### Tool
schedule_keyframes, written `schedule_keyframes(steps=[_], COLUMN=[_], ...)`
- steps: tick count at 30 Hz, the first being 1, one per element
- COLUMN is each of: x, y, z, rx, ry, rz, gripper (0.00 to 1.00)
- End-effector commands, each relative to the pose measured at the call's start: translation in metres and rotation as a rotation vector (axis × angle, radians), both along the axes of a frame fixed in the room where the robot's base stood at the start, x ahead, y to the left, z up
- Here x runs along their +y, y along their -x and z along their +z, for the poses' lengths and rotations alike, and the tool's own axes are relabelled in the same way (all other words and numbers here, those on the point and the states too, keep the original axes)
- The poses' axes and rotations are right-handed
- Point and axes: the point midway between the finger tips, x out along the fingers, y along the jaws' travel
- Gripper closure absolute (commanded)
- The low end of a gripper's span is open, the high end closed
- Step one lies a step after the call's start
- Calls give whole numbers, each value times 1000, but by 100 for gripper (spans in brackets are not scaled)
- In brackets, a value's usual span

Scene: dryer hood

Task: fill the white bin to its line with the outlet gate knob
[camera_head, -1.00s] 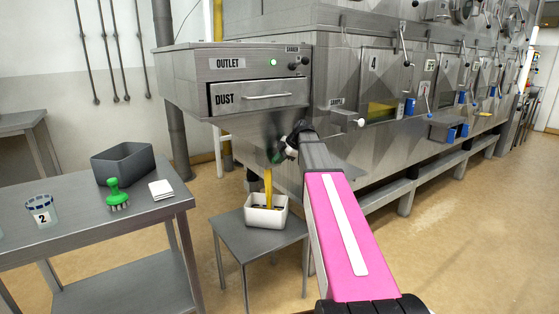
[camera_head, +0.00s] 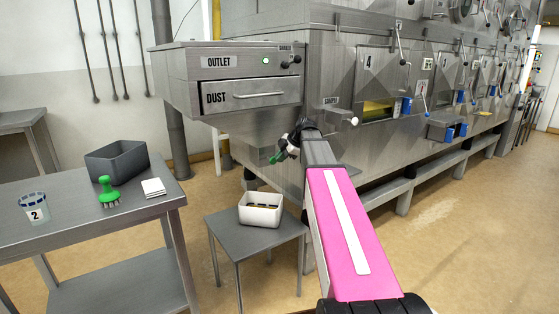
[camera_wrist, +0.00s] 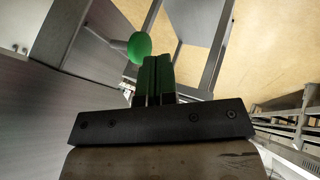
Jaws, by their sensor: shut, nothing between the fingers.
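The white bin (camera_head: 262,217) stands on the small grey table under the outlet. Some yellowish and dark material shows inside; I cannot tell its level against a line. No stream falls into the bin. The outlet gate knob, a round green ball (camera_wrist: 139,46) on a pale rod, shows in the wrist view. My gripper (camera_wrist: 153,62) has its green fingers shut and empty, just beside and below the knob in that view; I cannot tell whether they touch. In the head view my gripper (camera_head: 278,157) is below the outlet housing, and the knob is not clearly distinct there.
The steel outlet housing (camera_head: 230,118) with a DUST drawer (camera_head: 252,95) is above. A side table (camera_head: 100,220) on the left holds a grey tub (camera_head: 118,162), a green brush (camera_head: 108,191), a white stack (camera_head: 153,187) and a cup marked 2 (camera_head: 34,208). Floor between the tables is open.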

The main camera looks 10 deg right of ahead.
Motion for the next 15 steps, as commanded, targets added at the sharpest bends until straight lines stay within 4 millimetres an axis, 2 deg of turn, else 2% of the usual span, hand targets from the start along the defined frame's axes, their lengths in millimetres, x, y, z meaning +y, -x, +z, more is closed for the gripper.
schedule_keyframes(steps=[9, 15], x=[-29, -40], y=[16, 23], z=[42, 59], rx=[1, 2], ry=[1, 1], rz=[0, 0], gripper=[100, 100])
